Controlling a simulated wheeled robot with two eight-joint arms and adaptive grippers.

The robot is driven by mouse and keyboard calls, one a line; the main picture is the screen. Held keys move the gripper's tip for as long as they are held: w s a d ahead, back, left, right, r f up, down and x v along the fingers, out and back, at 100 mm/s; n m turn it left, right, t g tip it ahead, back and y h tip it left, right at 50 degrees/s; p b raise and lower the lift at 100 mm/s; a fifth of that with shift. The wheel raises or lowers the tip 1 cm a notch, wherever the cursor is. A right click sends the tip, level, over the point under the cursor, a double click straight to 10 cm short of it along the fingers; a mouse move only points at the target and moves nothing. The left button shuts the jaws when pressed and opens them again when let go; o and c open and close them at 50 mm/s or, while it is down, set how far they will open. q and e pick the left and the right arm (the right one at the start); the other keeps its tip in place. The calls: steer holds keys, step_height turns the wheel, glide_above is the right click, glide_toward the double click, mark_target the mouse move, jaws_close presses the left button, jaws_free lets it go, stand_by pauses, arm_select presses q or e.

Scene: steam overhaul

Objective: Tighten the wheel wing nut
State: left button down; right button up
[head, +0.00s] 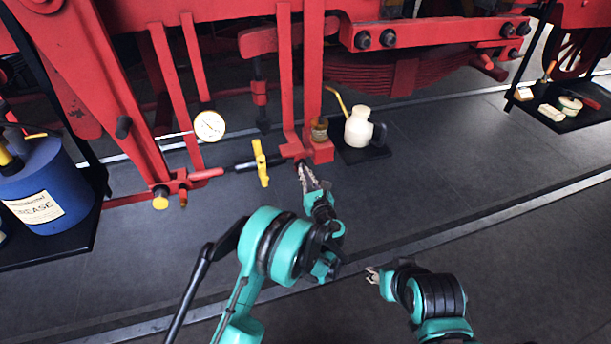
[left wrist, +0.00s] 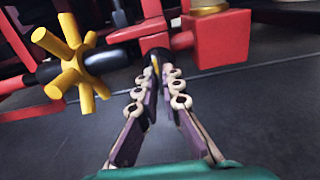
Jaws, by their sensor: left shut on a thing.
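My left gripper (head: 305,172) reaches up to the lower end of a red upright bracket (head: 318,150) in the head view. In the left wrist view its fingers (left wrist: 157,80) are closed on a small dark piece with a thin yellow part, which I take to be the wing nut (left wrist: 154,62). The fingers hide most of it. A yellow star-shaped hand wheel (head: 261,163) on a dark rod is just left of the gripper, apart from it. It also shows in the left wrist view (left wrist: 75,68). My right gripper (head: 373,274) is low in the head view, away from the bracket; its fingers are too small to read.
A cream oil can (head: 359,127) stands on a dark mat right of the bracket. A blue grease drum (head: 42,180) is at the left. A white dial gauge (head: 209,126) is on the red linkage. A dark tray (head: 580,118) with small items lies far right. The grey floor between is clear.

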arm_select(q)
steer(key=shift+r, duration=0.1)
stand_by(0.3)
steer(key=c, duration=1.7)
jaws_free()
steer(key=v, duration=1.2)
